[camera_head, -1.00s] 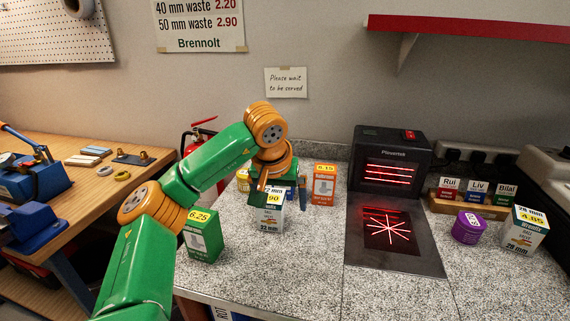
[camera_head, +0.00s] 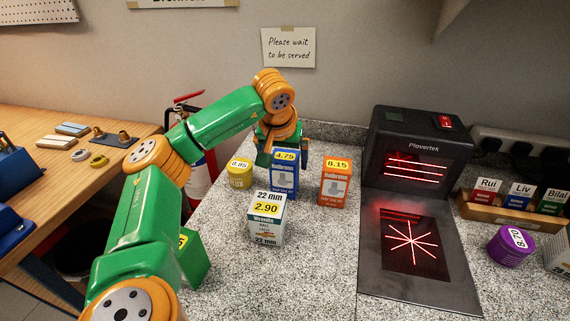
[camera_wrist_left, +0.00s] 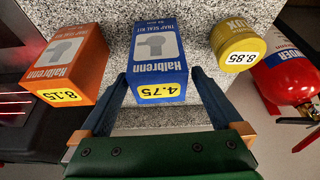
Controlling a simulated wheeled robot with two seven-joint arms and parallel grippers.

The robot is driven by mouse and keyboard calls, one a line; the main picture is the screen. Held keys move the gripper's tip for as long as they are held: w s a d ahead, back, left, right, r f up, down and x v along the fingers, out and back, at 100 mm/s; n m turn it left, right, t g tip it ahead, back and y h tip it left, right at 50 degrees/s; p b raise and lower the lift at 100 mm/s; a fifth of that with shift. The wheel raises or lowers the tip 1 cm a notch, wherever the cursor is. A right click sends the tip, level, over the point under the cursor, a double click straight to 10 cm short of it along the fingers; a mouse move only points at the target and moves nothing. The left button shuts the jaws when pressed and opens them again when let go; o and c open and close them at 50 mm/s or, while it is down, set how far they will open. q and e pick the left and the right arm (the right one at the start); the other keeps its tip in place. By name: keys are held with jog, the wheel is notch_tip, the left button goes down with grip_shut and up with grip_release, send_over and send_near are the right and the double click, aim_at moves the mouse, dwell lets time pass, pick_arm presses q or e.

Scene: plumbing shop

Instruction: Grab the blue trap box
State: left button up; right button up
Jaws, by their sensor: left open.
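The blue trap box (camera_head: 284,176), marked 4.75, stands upright on the speckled counter. In the left wrist view the blue box (camera_wrist_left: 157,62) is centred, its near end between my fingers. In the left wrist view my left gripper's (camera_wrist_left: 160,76) two blue fingers lie on either side of the box, with a gap visible at the sides. My right gripper is in no view.
An orange box (camera_head: 335,184) stands to the right and a yellow tin (camera_head: 240,174) to the left. A white 2.90 box (camera_head: 266,220) stands in front. A green box (camera_head: 196,259) is partly behind my arm. A black scanner (camera_head: 417,150) stands further right.

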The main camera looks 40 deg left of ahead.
pick_arm(q)
jog(key=x, duration=0.3)
jog(key=shift+w+a+f, duration=0.2)
jog(key=shift+w, duration=0.1)
jog(key=shift+s+d+r, duration=0.1)
jog(key=c, duration=1.5)
jog(key=shift+r, duration=0.15)
